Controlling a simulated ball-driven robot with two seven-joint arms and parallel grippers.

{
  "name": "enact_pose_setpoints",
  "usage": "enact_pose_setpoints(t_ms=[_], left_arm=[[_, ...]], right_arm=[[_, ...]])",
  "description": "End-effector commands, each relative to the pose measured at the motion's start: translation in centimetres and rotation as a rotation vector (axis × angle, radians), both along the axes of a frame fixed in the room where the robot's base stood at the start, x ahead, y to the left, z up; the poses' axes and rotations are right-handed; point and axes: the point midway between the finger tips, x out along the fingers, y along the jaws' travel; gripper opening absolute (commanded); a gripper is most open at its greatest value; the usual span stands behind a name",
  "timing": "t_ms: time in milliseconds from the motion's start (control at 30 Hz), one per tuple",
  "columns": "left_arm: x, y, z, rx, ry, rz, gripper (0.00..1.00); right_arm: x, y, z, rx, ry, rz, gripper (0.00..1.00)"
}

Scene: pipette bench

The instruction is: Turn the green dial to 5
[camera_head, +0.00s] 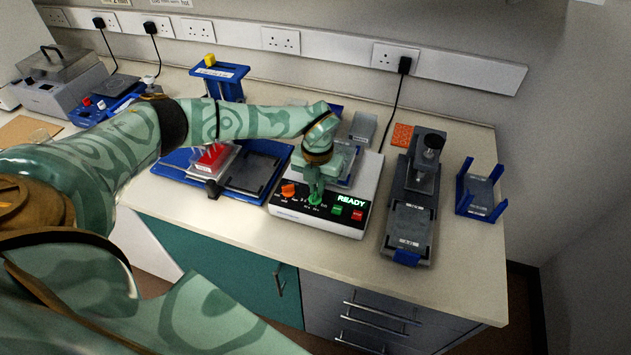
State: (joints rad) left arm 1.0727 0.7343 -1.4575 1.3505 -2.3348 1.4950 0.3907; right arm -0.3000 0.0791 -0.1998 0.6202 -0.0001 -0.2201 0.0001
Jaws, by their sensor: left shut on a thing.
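The white device (350,214) with a lit READY display (352,199) stands on the bench, in the middle of the head view. The green dial (315,199) is on its sloped front panel, between an orange dial (288,190) and two small buttons. My left gripper (314,192) points down at the panel and is shut on the green dial. The gripper hides most of the dial, and I cannot read which number it points to. My right gripper is not in view.
A blue tray (171,170) with a red-topped rack (211,157) lies left of the device. A grey instrument (411,226) and a blue-cornered holder (480,190) stand to its right. Bench (462,282) is clear at the front right.

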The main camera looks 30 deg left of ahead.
Motion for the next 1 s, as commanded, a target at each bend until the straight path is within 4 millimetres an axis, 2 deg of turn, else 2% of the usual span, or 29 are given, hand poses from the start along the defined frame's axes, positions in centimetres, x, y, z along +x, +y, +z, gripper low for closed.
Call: enact_pose_setpoints(t_ms=[400, 1000], left_arm=[[0.0, -0.5, 0.2, 0.0, -0.001, -0.393, 0.0], [-0.3, -1.1, 0.1, 0.002, -0.002, -0.951, 0.0]], right_arm=[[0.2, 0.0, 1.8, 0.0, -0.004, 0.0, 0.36], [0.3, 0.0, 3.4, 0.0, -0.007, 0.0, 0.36]])
